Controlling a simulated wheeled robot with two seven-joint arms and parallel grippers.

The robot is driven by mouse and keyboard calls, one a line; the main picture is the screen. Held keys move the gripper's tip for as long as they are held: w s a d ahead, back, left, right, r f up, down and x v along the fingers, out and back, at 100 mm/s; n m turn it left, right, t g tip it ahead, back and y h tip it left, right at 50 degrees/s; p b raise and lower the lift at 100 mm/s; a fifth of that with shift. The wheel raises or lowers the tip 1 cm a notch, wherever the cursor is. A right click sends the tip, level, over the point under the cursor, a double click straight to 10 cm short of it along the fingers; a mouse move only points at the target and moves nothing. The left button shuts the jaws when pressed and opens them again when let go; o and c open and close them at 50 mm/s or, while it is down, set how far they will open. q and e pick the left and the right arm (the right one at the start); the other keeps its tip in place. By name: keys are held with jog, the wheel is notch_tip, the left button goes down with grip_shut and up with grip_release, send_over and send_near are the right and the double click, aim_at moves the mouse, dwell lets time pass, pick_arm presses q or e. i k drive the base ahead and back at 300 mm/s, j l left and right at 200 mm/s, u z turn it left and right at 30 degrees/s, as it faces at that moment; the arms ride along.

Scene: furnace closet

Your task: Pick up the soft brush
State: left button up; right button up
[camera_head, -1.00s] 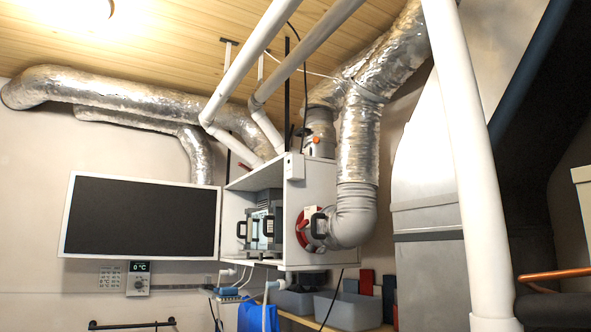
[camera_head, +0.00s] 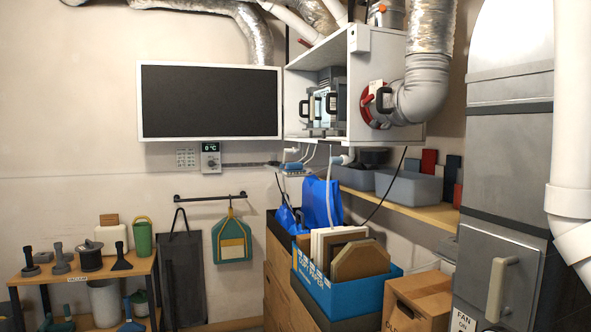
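I cannot tell for sure which thing is the soft brush. Several small dark tools stand on the wooden shelf (camera_head: 140,268) at the lower left: one at the left end (camera_head: 30,262), a dark tool beside it (camera_head: 61,259), and a dark flared tool (camera_head: 121,257) further right. Teal-handled tools, one a small teal tool (camera_head: 131,318), show on the level below, partly cut off by the frame's bottom edge. Neither of my grippers is in view.
A blue box (camera_head: 340,290) of panels and a cardboard box (camera_head: 418,298) stand centre right. A grey furnace cabinet (camera_head: 500,180) fills the right.

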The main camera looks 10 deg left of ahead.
aim_at(292, 168)
jog(key=i+j, duration=0.9)
jog(key=j, duration=0.15)
jog(key=i+j, duration=1.85)
jog(key=j, duration=0.2)
jog(key=z, duration=1.5)
